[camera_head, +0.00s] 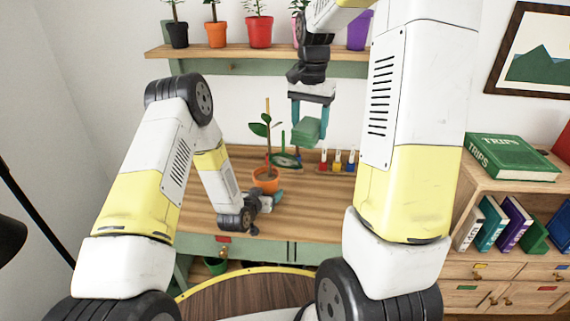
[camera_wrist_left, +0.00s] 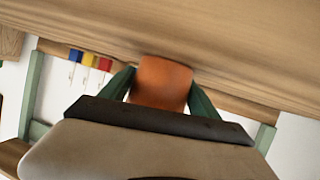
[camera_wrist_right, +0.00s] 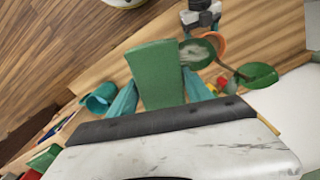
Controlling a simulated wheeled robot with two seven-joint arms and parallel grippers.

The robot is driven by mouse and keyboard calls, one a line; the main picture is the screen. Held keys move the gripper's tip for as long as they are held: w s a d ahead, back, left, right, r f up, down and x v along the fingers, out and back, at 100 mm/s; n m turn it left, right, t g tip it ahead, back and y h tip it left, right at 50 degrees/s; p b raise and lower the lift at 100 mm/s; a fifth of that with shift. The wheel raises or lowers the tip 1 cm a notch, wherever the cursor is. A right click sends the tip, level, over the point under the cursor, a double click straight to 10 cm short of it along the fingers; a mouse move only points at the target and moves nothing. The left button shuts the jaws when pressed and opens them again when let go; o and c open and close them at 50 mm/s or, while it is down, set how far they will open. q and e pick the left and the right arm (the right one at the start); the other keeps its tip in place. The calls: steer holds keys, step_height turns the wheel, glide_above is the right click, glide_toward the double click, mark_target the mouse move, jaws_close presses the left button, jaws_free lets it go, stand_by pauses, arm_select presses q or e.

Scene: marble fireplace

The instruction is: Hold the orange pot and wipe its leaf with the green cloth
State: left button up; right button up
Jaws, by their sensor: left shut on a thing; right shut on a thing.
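The orange pot (camera_head: 265,187) stands on the wooden table with a thin plant in it; its green leaves (camera_head: 258,128) show above the pot. My left gripper (camera_head: 265,197) is shut on the pot from the front; the left wrist view shows the pot (camera_wrist_left: 160,82) between its fingers. My right gripper (camera_head: 308,122) is shut on the folded green cloth (camera_head: 306,131), in the air right of the plant. In the right wrist view the cloth (camera_wrist_right: 158,75) fills the jaws, with one leaf (camera_wrist_right: 196,53) just right of it and another (camera_wrist_right: 258,75) farther right. Contact between cloth and leaf cannot be told.
A rack of small coloured bottles (camera_head: 337,162) stands at the table's back right. A wall shelf (camera_head: 285,53) with several potted plants runs above. A side cabinet with a green book (camera_head: 508,155) is at right. The table left of the pot is clear.

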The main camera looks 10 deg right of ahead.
steer(key=m, duration=0.2)
glide_toward(284, 159)
steer(key=s+d+f, duration=0.1)
steer(key=s+d, duration=0.1)
steer(key=shift+s+d+f, duration=0.3)
steer(key=shift+s+f, duration=0.05)
steer(key=shift+w+a+f, duration=0.65)
steer(key=shift+w+f, duration=0.05)
steer(key=shift+f, duration=0.15)
steer(key=shift+w+a+f, duration=0.65)
steer(key=shift+w+f, duration=0.05)
steer(key=shift+f, duration=0.15)
steer(key=shift+f, duration=0.7)
